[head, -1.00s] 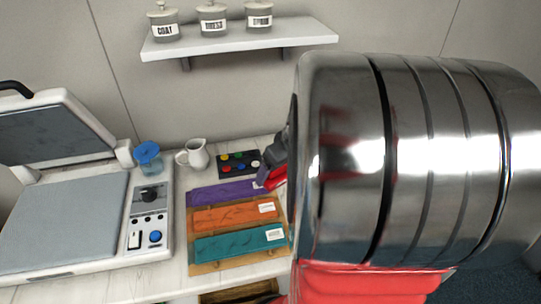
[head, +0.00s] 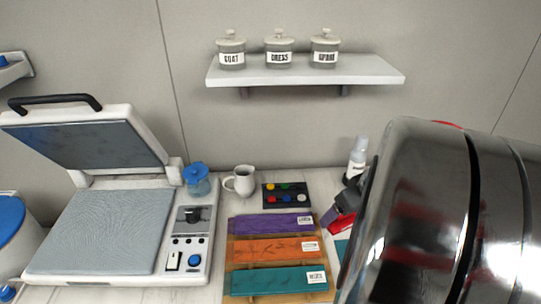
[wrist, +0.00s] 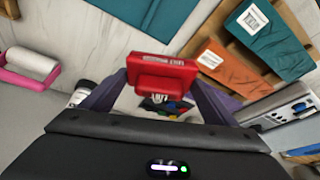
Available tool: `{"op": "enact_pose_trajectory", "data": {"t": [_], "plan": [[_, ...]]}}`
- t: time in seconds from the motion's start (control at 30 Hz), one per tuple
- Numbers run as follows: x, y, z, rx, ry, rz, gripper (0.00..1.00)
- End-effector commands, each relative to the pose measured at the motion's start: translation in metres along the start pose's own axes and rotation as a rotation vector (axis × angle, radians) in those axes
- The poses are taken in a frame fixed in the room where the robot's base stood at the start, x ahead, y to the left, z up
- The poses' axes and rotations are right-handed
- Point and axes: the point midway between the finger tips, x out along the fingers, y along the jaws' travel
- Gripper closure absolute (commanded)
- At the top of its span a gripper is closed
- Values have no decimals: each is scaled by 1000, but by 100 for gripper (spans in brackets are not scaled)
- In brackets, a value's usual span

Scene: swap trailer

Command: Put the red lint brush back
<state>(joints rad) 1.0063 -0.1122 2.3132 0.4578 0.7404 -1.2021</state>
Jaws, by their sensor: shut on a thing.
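The red lint brush (wrist: 162,70) is held between the two purple fingers of my gripper (wrist: 158,88) in the wrist view, its broad red head facing up in the picture. In the head view the red brush (head: 342,222) shows only partly beside my gripper (head: 334,212), because my large shiny arm link covers the right side. The brush appears above the counter, right of the folded cloths. Its place of rest cannot be made out.
A wooden board holds purple (head: 270,223), orange (head: 265,250) and teal (head: 275,280) cloths. A button panel (head: 286,195), white jug (head: 240,180), blue-lidded jar (head: 196,180), open press (head: 110,230) and white bottle (head: 357,158) stand nearby.

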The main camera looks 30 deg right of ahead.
Motion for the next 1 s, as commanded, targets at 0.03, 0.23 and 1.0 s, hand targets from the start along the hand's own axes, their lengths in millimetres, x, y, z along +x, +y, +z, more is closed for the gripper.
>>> {"op": "enact_pose_trajectory", "data": {"t": [0.03, 0.23, 1.0], "plan": [[3, 2, -6, -2, 0, -1, 40], [14, 14, -33, -3, -1, -2, 40], [57, 59, -137, -3, 0, -2, 40]]}}
